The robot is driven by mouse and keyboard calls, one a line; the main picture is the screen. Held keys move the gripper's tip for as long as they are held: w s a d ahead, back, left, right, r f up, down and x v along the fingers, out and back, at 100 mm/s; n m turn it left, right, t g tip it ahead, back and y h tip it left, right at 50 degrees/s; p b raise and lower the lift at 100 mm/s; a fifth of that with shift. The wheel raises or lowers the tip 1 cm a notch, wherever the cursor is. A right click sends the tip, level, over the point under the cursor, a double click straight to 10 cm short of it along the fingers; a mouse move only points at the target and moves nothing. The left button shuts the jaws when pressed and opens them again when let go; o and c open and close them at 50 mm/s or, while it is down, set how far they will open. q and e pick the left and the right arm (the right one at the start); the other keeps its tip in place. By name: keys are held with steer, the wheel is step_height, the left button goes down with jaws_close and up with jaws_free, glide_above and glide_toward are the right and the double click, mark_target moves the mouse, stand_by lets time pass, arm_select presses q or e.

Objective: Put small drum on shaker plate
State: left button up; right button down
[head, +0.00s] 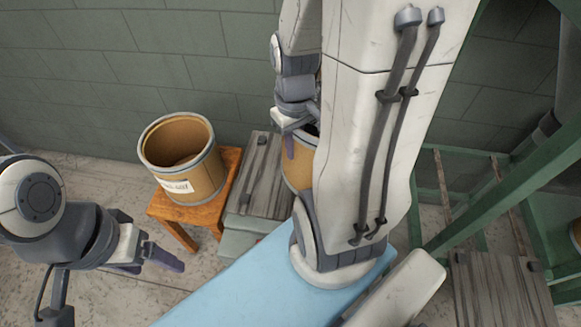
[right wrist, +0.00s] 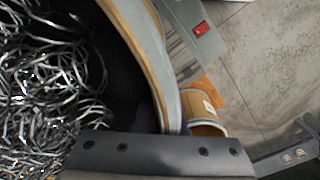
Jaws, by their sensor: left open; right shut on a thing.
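My right gripper (head: 298,136) is shut on the rim of a brown drum (head: 297,174), partly hidden behind my right arm. In the right wrist view, this drum's rim (right wrist: 148,45) is close, and tangled shiny wire coils (right wrist: 45,90) lie inside it. The shaker plate (head: 256,172), a grey slatted top with dark end clamps, is just left of the drum; its slats also show beyond the rim in the right wrist view. Whether the drum touches anything below is hidden. My left gripper (head: 150,258) is open and empty at lower left.
Another open brown drum (head: 183,160) with a white label stands on an orange stool (head: 221,178) left of the plate. A light blue surface (head: 235,292) lies in front. A green frame (head: 510,195) and a second slatted top (head: 492,290) are at right.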

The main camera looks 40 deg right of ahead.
steer(key=w+a+f+p, duration=0.3)
steer(key=w+a+f, duration=0.1)
steer(key=w+f, duration=0.6)
steer(key=shift+w+a+f+p, duration=0.15)
steer(key=shift+w+f+p, duration=0.2)
steer(key=shift+w+f, duration=0.05)
steer(key=shift+f, duration=0.2)
